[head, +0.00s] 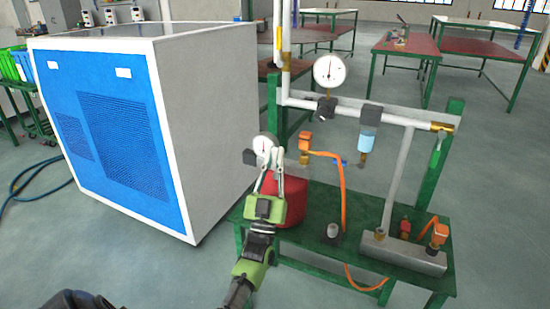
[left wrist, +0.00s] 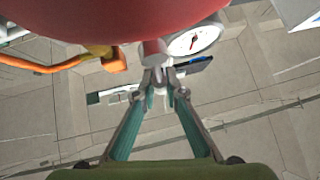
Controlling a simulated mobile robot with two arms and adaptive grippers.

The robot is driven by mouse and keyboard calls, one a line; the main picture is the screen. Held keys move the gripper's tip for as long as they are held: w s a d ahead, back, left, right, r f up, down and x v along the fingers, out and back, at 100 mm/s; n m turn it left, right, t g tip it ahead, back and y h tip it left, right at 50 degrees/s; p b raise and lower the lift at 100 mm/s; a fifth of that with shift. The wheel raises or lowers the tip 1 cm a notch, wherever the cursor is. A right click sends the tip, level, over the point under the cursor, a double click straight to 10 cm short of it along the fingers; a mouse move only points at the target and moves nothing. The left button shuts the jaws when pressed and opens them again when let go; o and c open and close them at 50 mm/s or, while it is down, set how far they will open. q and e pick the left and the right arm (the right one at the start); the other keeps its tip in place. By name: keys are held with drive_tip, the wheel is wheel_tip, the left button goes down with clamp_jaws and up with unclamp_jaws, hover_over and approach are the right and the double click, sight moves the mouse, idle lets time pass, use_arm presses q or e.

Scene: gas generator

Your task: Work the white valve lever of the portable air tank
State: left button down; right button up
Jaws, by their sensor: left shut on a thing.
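The portable air tank is red (head: 291,203) and sits on the left end of a green stand. In the left wrist view its round red body (left wrist: 120,18) fills the top. A white-faced gauge (head: 263,145) stands above the tank; it also shows in the left wrist view (left wrist: 195,40). My left gripper (head: 272,153) reaches up in front of the tank, fingertips beside the gauge. In the left wrist view the fingertips (left wrist: 158,77) are closed on the white valve lever (left wrist: 155,60) below the tank's fitting. The fingertips hide most of the lever.
The green stand (head: 315,252) carries pipes, a larger gauge (head: 330,70) and an orange hose (head: 342,195) right of the tank. A big blue and white cabinet (head: 122,130) stands left. Floor in front is clear. Worktables (head: 410,47) stand behind.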

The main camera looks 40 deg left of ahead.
use_arm(q)
drive_tip(key=c, duration=2)
unclamp_jaws()
drive_tip(key=shift+c, duration=0.2)
drive_tip(key=shift+s+d+f, duration=0.15)
drive_tip(key=shift+s+f, duration=0.15)
drive_tip(key=shift+f, duration=0.1)
drive_tip(key=v, duration=1.1)
